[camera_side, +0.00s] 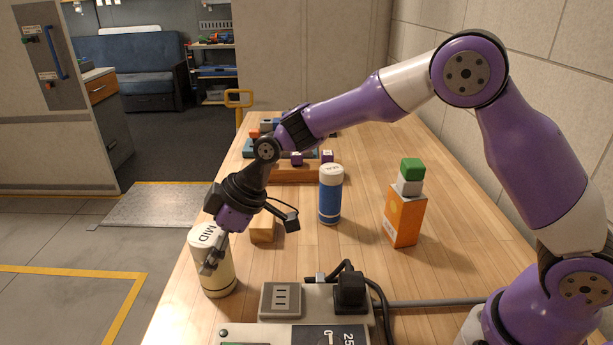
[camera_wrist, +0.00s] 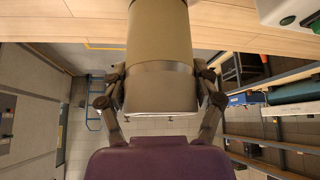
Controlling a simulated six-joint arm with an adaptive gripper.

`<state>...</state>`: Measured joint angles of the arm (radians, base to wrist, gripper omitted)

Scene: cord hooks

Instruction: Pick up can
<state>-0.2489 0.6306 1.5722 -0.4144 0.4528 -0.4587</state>
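A cream can (camera_side: 217,272) with a "MID" label near its pale top stands at the left edge of the wooden table in the side view. It also fills the upper middle of the wrist view (camera_wrist: 160,45). My gripper (camera_side: 208,262) reaches down to it from the upper right, with a finger in front of its side. In the wrist view the fingers of my gripper (camera_wrist: 160,78) lie on either side of the can, close against its edges. Whether the pads press on it is hidden. A second can (camera_side: 331,198), blue with a white top, stands mid-table.
An orange box (camera_side: 405,217) bearing grey and green blocks stands to the right. A wooden block (camera_side: 263,229) lies behind my gripper. A power strip (camera_side: 318,302) with a black plug lies in front. Blocks and a wooden tray (camera_side: 295,175) stand farther back.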

